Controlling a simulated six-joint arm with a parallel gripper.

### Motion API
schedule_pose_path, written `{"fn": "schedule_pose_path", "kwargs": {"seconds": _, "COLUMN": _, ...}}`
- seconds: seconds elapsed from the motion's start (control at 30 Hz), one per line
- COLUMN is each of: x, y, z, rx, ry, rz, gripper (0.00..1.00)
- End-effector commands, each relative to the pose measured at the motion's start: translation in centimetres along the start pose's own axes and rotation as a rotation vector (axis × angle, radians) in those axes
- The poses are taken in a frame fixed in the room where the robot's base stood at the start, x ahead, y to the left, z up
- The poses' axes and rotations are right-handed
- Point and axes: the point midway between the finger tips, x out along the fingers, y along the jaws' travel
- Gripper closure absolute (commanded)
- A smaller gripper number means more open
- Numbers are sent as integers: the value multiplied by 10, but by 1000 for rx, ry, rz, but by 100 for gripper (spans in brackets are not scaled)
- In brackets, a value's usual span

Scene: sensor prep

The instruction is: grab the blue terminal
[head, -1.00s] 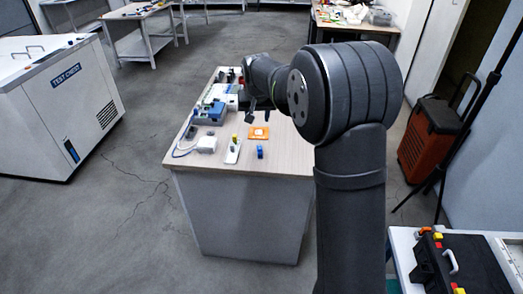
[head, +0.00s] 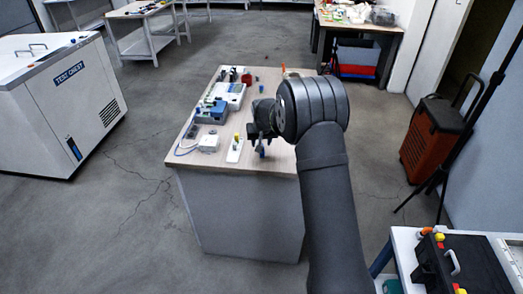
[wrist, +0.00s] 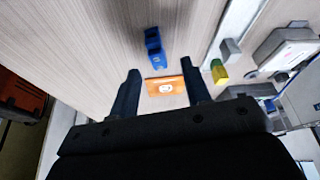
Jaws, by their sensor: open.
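The blue terminal (head: 262,153) stands near the front edge of the table, just below my gripper (head: 258,136) in the head view. In the wrist view the blue terminal (wrist: 154,46) lies beyond the fingertips, a little left of the line midway between them. My gripper (wrist: 161,78) is open and empty, with its two dark fingers apart. The terminal is not between the fingers in that view.
An orange card (wrist: 166,86) with a white mark shows between the fingers in the wrist view; my arm hides it in the head view. A yellow-green piece (wrist: 218,72) on a white strip (head: 235,149) is close by. A white box (head: 208,142) and blue device (head: 212,112) stand to the left.

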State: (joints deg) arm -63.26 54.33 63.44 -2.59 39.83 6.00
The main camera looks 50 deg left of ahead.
Motion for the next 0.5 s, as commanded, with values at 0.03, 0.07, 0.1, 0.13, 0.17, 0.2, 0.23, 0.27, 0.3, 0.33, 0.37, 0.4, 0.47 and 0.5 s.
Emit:
{"fn": "schedule_pose_path", "kwargs": {"seconds": 0.03, "x": 2, "y": 0, "z": 0, "rx": 0, "ry": 1, "rz": 0, "gripper": 56}}
{"fn": "schedule_pose_path", "kwargs": {"seconds": 0.07, "x": 4, "y": 0, "z": 0, "rx": 0, "ry": 1, "rz": 0, "gripper": 56}}
{"fn": "schedule_pose_path", "kwargs": {"seconds": 0.1, "x": 7, "y": 1, "z": 0, "rx": 0, "ry": 0, "rz": 0, "gripper": 56}}
{"fn": "schedule_pose_path", "kwargs": {"seconds": 0.13, "x": 10, "y": 1, "z": 0, "rx": 1, "ry": 0, "rz": 0, "gripper": 56}}
{"fn": "schedule_pose_path", "kwargs": {"seconds": 0.17, "x": 14, "y": 2, "z": 1, "rx": 1, "ry": -1, "rz": 0, "gripper": 56}}
{"fn": "schedule_pose_path", "kwargs": {"seconds": 0.2, "x": 21, "y": 3, "z": 1, "rx": 1, "ry": -2, "rz": 0, "gripper": 56}}
{"fn": "schedule_pose_path", "kwargs": {"seconds": 0.23, "x": 25, "y": 3, "z": 1, "rx": 1, "ry": -2, "rz": 0, "gripper": 56}}
{"fn": "schedule_pose_path", "kwargs": {"seconds": 0.27, "x": 30, "y": 4, "z": 1, "rx": 1, "ry": -2, "rz": 1, "gripper": 56}}
{"fn": "schedule_pose_path", "kwargs": {"seconds": 0.3, "x": 35, "y": 4, "z": 1, "rx": 1, "ry": -2, "rz": 1, "gripper": 56}}
{"fn": "schedule_pose_path", "kwargs": {"seconds": 0.33, "x": 39, "y": 4, "z": 1, "rx": 1, "ry": -2, "rz": 1, "gripper": 56}}
{"fn": "schedule_pose_path", "kwargs": {"seconds": 0.37, "x": 42, "y": 4, "z": 1, "rx": 1, "ry": -1, "rz": 1, "gripper": 56}}
{"fn": "schedule_pose_path", "kwargs": {"seconds": 0.4, "x": 46, "y": 4, "z": 1, "rx": 1, "ry": -1, "rz": 1, "gripper": 56}}
{"fn": "schedule_pose_path", "kwargs": {"seconds": 0.47, "x": 50, "y": 4, "z": 0, "rx": 1, "ry": 1, "rz": 1, "gripper": 56}}
{"fn": "schedule_pose_path", "kwargs": {"seconds": 0.5, "x": 51, "y": 4, "z": 0, "rx": 1, "ry": 2, "rz": 2, "gripper": 56}}
